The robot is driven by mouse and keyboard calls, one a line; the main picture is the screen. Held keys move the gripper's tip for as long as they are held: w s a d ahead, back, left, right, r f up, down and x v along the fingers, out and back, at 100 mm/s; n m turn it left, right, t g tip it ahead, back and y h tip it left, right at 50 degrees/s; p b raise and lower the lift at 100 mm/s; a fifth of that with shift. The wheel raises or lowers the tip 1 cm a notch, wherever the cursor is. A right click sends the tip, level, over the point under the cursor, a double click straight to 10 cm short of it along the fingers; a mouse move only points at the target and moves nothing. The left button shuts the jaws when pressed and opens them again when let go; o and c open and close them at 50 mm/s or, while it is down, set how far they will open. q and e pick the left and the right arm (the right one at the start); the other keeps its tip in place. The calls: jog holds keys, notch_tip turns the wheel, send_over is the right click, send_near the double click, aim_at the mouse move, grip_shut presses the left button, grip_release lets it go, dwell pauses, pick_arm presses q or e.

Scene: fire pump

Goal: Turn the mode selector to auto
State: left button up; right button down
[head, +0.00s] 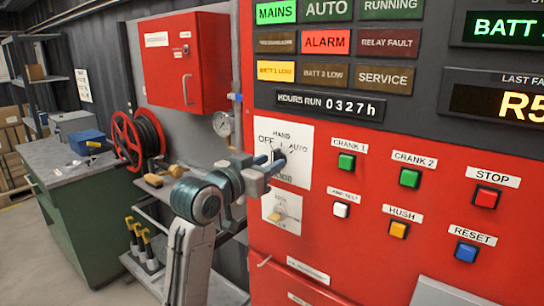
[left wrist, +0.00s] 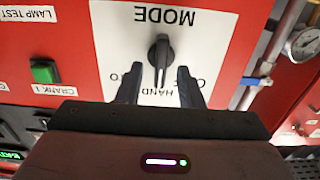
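The mode selector is a black knob (left wrist: 160,52) on a white plate (head: 305,140) with OFF, HAND and AUTO labels. In the left wrist view, which is upside down, its pointer lies toward HAND. My left gripper (head: 274,163) is in front of the plate and hides most of the knob in the head view. In the left wrist view its two fingers (left wrist: 159,80) are apart, one on each side of the pointer, with a gap on both sides. Whether the fingertips reach knob depth is hard to tell. My right gripper is not in view.
A smaller selector plate (head: 281,212) sits just below. Green CRANK 1 (head: 346,161) and CRANK 2 (head: 409,177) buttons and a white LAMP TEST button (head: 341,210) are to the right. A gauge (head: 222,124) and red hose reel (head: 138,138) are to the left.

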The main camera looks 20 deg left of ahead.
pick_arm(q)
jog(key=shift+x, duration=0.9)
jog(key=shift+c, duration=0.4)
grip_shut()
jog(key=shift+m, duration=0.3)
jog(key=m, duration=0.9)
jog(key=shift+s+d+f, duration=0.1)
jog(key=shift+d, duration=0.1)
